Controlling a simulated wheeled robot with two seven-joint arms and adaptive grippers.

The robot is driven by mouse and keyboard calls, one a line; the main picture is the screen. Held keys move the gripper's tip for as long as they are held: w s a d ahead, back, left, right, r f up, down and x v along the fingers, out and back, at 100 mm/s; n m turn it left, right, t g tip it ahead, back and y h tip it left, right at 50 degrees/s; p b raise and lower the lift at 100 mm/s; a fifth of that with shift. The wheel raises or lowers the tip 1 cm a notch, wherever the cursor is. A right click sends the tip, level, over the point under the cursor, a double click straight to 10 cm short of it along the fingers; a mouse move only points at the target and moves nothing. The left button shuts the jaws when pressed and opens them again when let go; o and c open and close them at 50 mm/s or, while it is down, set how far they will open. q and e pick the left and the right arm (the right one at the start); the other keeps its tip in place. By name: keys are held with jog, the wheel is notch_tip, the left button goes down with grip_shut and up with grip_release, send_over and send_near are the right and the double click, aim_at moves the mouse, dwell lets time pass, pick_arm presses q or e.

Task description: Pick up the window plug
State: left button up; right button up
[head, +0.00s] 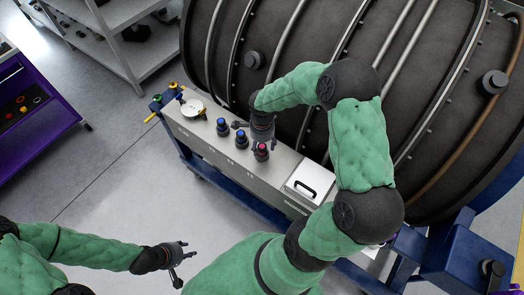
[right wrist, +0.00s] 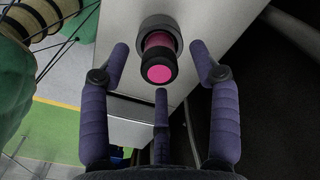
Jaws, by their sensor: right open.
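A dark plug with a pink-red top (head: 261,152) stands upright on the long metal bench top beside the engine. It also shows in the right wrist view (right wrist: 158,73), with a grey collar at its base. Two similar dark plugs with blue tops (head: 222,127) (head: 241,140) stand to its left. I cannot tell from looks alone which is the window plug. My right gripper (head: 260,142) is open just above the pink-topped plug. Its purple fingers are spread around the plug's near end without visible contact. My left gripper (head: 186,262) is apart from the bench, over the floor, with fingers spread and empty.
A panel with a black handle (head: 305,190) lies to the right. The large dark engine casing (head: 290,50) rises behind. Grey shelves (head: 125,40) and a purple cart (head: 35,110) stand left.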

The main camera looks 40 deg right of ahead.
notch_tip(320, 180, down, 2)
grip_shut()
jog(key=shift+r, duration=0.1)
dwell(0.4)
